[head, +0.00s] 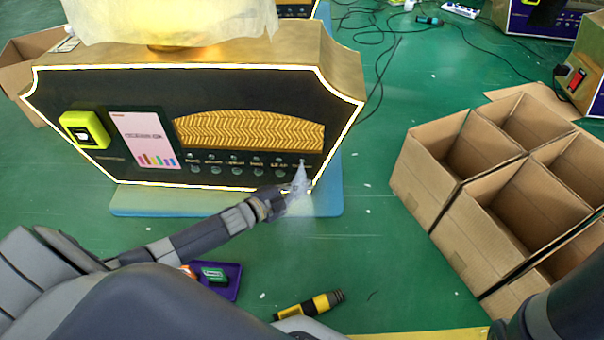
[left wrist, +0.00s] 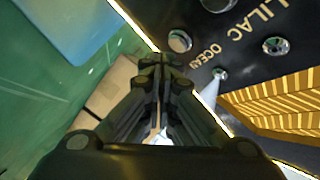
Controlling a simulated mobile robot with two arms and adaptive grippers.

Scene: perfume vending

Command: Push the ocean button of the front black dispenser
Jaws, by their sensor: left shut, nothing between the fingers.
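The front black dispenser (head: 250,92) has a glowing outline, a patterned gold panel and a row of round buttons below it. My left gripper (head: 284,197) is shut and empty at the right end of this row. In the left wrist view its fingertips (left wrist: 160,64) are just beside and below the round metal ocean button (left wrist: 180,41); I cannot tell whether they touch it. The OCEAN label (left wrist: 209,55) lies between that button and a small nozzle (left wrist: 220,73). White mist (head: 300,181) streams from the nozzle. My right gripper is out of view.
The dispenser stands on a blue base (head: 328,195). Open divided cardboard boxes (head: 425,185) stand to the right. A purple tray (head: 235,282) and a yellow-black tool (head: 310,305) lie on the green floor. Cables run behind the dispenser.

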